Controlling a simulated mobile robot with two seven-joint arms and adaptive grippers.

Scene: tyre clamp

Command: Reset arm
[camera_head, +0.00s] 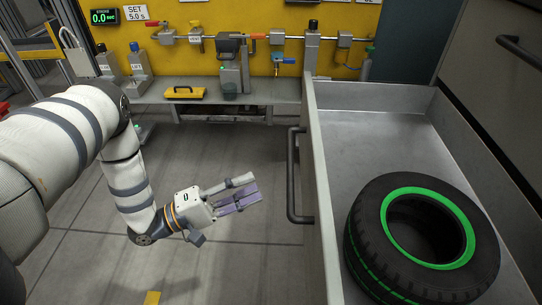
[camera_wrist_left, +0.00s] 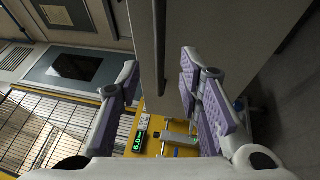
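My left gripper (camera_head: 245,193) is in the middle of the head view, above the floor and left of the open drawer (camera_head: 318,190). Its purple-padded fingers point right, toward the drawer's dark handle (camera_head: 293,178), with a gap between. In the left wrist view the gripper (camera_wrist_left: 162,75) has its fingers spread well apart with nothing held. The drawer front and the dark handle (camera_wrist_left: 159,40) show beyond the fingers. My left arm comes in from the left and bends down at the elbow. My right gripper is in neither view.
A black tyre with a green rim ring (camera_head: 370,250) lies in the drawer. A grey bench (camera_head: 185,97) holding a yellow-handled item (camera_head: 184,92) stands before a yellow panel (camera_head: 270,20) with valves and levers. The floor (camera_head: 270,255) around the left gripper is clear.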

